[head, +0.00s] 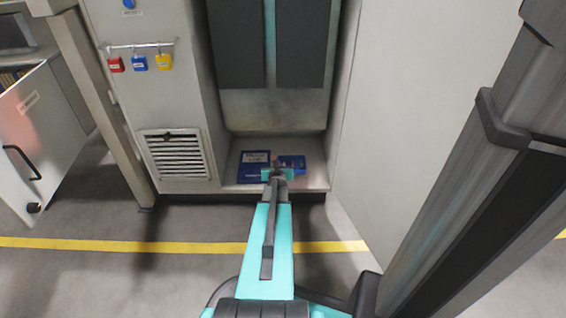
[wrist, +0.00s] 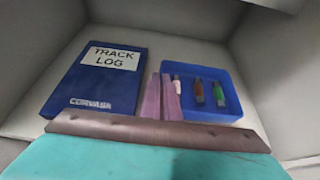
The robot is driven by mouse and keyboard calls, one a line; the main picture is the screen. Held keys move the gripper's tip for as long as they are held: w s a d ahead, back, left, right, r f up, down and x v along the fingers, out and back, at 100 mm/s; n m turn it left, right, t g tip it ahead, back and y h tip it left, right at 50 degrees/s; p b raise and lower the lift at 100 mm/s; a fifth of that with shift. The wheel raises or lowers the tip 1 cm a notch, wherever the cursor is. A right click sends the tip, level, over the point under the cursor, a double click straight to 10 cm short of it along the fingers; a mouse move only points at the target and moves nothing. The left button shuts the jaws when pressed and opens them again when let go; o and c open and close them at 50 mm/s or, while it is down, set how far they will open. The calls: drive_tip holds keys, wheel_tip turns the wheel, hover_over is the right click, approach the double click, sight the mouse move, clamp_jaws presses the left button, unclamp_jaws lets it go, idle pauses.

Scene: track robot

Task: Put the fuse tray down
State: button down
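The fuse tray (wrist: 228,88) is a shallow blue tray with several fuses in it, at the right in the wrist view. It also shows in the head view (head: 297,161), partly hidden by my gripper (head: 277,170). In the wrist view my gripper's two pinkish fingers (wrist: 161,97) are close together at the tray's left wall, one on each side of it, and appear shut on it. The tray is at the floor of the cabinet bay (head: 318,182), looking level. I cannot tell whether its underside touches the floor.
A blue track log book (wrist: 103,75) lies left of the tray, with a small gap between. The bay's side walls and back panel (head: 275,110) enclose the space. A vented panel (head: 178,157) and hanging padlocks (head: 138,62) are to the left. An open door (head: 40,140) stands far left.

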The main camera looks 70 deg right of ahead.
sight(283, 158)
drive_tip(key=shift+s+d+f+p, duration=0.1)
drive_tip(key=shift+s+d+p, duration=0.15)
drive_tip(key=shift+d+p, duration=0.6)
drive_tip(key=shift+s+d+f+p, duration=0.1)
drive_tip(key=shift+s+d+p, duration=0.2)
drive_tip(key=shift+d, duration=0.9)
drive_tip(key=shift+f+b, duration=1.6)
drive_tip(key=shift+f, duration=0.15)
drive_tip(key=shift+f, duration=0.15)
drive_tip(key=c, duration=2)
unclamp_jaws()
drive_tip(key=shift+r, duration=0.2)
drive_tip(key=shift+v, duration=5.95)
